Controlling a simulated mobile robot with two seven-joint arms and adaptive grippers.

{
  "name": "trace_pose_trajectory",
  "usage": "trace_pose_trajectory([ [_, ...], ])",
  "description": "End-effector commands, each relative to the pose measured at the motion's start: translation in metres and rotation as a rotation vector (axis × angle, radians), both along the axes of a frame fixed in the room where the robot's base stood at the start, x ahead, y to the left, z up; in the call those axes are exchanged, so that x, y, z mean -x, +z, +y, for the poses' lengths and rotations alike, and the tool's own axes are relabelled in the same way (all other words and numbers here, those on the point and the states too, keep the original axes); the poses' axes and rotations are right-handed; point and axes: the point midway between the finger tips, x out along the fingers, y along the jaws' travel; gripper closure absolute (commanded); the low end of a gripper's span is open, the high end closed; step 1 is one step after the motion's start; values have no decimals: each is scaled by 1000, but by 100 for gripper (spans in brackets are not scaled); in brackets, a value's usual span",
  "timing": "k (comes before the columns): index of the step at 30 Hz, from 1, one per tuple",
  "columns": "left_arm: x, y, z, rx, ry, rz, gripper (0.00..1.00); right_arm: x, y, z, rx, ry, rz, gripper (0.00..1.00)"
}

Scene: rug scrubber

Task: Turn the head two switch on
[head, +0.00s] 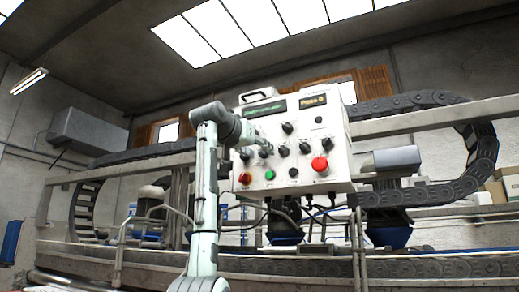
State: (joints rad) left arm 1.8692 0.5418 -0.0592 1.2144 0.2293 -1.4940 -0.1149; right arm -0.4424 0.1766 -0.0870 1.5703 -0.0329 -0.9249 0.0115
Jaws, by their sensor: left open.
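A white control box (335,180) stands ahead with several black rotary switches on its face, such as one in the upper middle (287,128) and others in a row below it (304,147). The labels are too small to read, so I cannot tell which one is head two. My left arm rises in front of the box's left side and bends toward it. My left gripper (262,147) is open, at or just in front of the left part of the switch row. Its fingers are small and dark, and I cannot tell whether they touch a switch. My right gripper is out of view.
Two small displays (313,100) sit at the top. Cables hang beneath the box. Rails and a black cable chain (485,150) run behind it.

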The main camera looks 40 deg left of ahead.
Motion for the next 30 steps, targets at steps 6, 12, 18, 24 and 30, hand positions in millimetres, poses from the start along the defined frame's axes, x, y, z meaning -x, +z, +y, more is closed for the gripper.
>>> trace_pose_trajectory([
  [6, -7, 0, 2, 0, 0, 1, 55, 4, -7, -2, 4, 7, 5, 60],
  [12, -7, -1, 2, 0, 0, 1, 58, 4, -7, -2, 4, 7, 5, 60],
  [18, -6, 0, 2, 0, 0, 0, 83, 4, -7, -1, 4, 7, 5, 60],
  [24, -6, 0, 2, -1, -1, 0, 100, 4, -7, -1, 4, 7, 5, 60],
  [30, -6, 0, 2, -15, -1, 5, 100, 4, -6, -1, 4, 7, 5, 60],
])
